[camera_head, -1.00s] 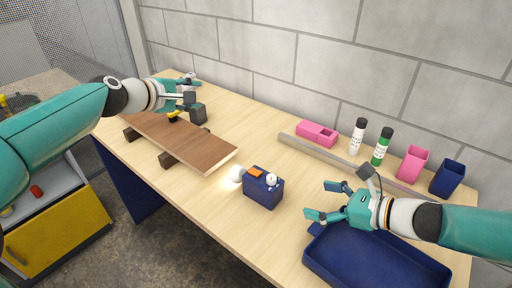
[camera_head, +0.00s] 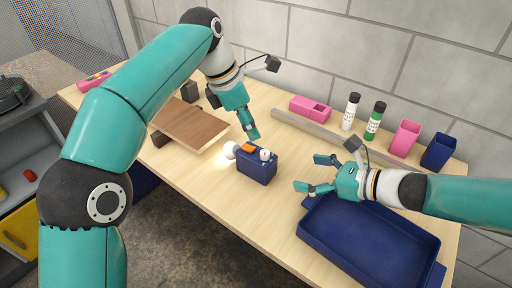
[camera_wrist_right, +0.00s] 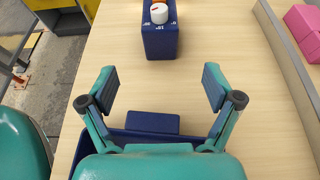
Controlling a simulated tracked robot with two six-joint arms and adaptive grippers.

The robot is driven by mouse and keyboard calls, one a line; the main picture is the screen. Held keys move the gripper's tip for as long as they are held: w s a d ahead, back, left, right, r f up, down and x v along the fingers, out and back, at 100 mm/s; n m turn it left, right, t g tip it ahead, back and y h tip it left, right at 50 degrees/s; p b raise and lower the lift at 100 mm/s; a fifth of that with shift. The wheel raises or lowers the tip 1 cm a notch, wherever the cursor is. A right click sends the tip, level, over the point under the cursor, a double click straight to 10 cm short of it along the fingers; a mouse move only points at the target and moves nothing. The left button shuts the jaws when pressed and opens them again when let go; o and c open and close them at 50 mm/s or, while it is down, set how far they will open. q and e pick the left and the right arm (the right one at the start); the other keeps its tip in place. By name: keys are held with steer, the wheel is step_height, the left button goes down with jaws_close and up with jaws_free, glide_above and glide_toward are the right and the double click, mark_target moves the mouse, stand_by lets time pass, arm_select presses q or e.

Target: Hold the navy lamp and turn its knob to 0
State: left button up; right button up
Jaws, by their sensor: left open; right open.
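The navy lamp (camera_head: 257,170) stands upright on the table, a small box with an orange part (camera_head: 248,147) and a white knob (camera_head: 265,155) on top. Its bulb (camera_head: 231,150) glows at the left end. The right wrist view shows the lamp (camera_wrist_right: 160,42) ahead of the fingers, with the knob (camera_wrist_right: 159,13) and white scale marks; the knob's setting is too small to tell. My left gripper (camera_head: 255,136) points down just behind the lamp, apparently not holding it; its fingers overlap in view. My right gripper (camera_head: 306,174) is open and empty, right of the lamp.
A navy tray (camera_head: 365,240) lies under and in front of my right gripper. A brown board (camera_head: 192,125) lies left of the lamp. A grey rail (camera_head: 318,130), pink block (camera_head: 310,108), two bottles and two cups line the wall side.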

mark_target(258, 163)
steer(key=x, duration=1.6)
steer(key=shift+f, duration=0.15)
steer(key=shift+d, duration=0.1)
steer(key=shift+c, duration=0.2)
steer(key=c, duration=1.3)
